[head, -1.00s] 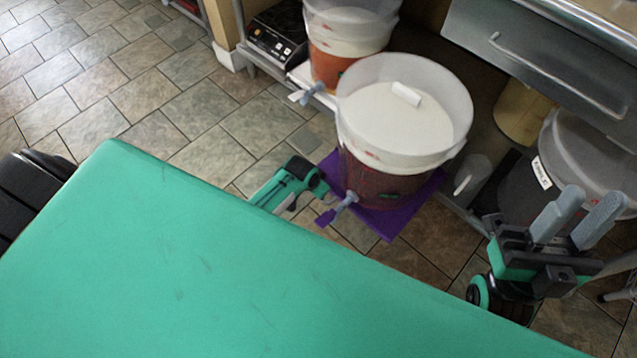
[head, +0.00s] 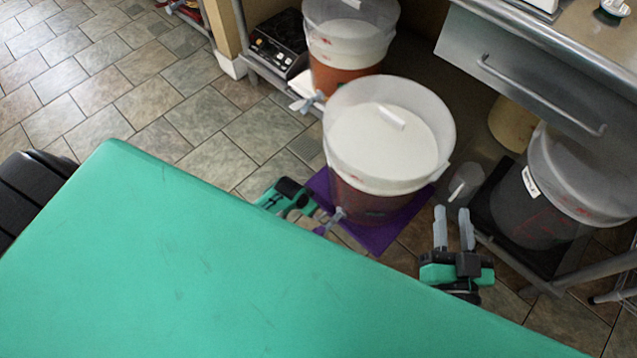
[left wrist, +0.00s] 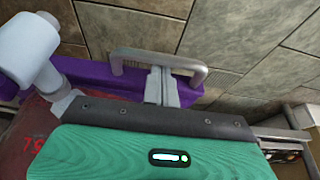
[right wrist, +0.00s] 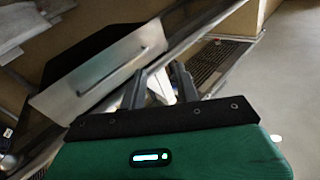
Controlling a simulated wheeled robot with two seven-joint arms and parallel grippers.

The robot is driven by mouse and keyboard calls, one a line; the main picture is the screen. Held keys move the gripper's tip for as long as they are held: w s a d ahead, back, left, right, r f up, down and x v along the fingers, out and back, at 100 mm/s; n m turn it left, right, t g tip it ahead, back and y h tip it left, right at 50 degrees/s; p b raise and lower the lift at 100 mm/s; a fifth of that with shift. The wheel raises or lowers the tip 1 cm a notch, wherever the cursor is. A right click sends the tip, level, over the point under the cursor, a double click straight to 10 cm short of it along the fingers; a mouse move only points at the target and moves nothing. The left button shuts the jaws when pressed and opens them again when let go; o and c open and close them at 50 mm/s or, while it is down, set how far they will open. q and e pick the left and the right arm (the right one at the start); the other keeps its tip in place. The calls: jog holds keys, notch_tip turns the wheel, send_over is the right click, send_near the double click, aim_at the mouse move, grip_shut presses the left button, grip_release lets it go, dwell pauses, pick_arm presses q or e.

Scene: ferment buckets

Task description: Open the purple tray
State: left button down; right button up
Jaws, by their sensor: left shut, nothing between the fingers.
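The purple tray (head: 385,238) lies low under a bucket (head: 388,150) with a white lid-like top and a tap. In the left wrist view the tray's purple edge (left wrist: 97,77) carries a grey bar handle (left wrist: 125,52). My left gripper (left wrist: 160,75) is shut at this handle, its fingers overlapping the bar, with nothing between them. In the head view my left gripper (head: 308,207) is beside the tray's left side, its fingertips hard to make out. My right gripper (head: 453,212) is open and empty, right of the tray; its parted fingers also show in the right wrist view (right wrist: 158,85).
A green surface (head: 180,270) fills the foreground. An orange-filled bucket (head: 345,72) stands behind, and a dark bucket (head: 545,200) stands at right. A metal drawer (head: 520,75) overhangs the right side. Tiled floor (head: 190,100) is clear at left.

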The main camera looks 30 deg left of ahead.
pick_arm(q)
jog(key=shift+s+a, duration=0.1)
jog(key=shift+s, duration=0.25)
pick_arm(e)
jog(key=f, duration=0.1)
jog(key=f+g, duration=0.1)
jog(key=s, duration=0.1)
jog(key=shift+a+f+g, duration=0.35)
jog(key=shift+f+g, duration=0.05)
pick_arm(q)
jog(key=shift+r+p, duration=0.15)
jog(key=shift+p, duration=0.15)
pick_arm(e)
jog(key=shift+s, duration=0.1)
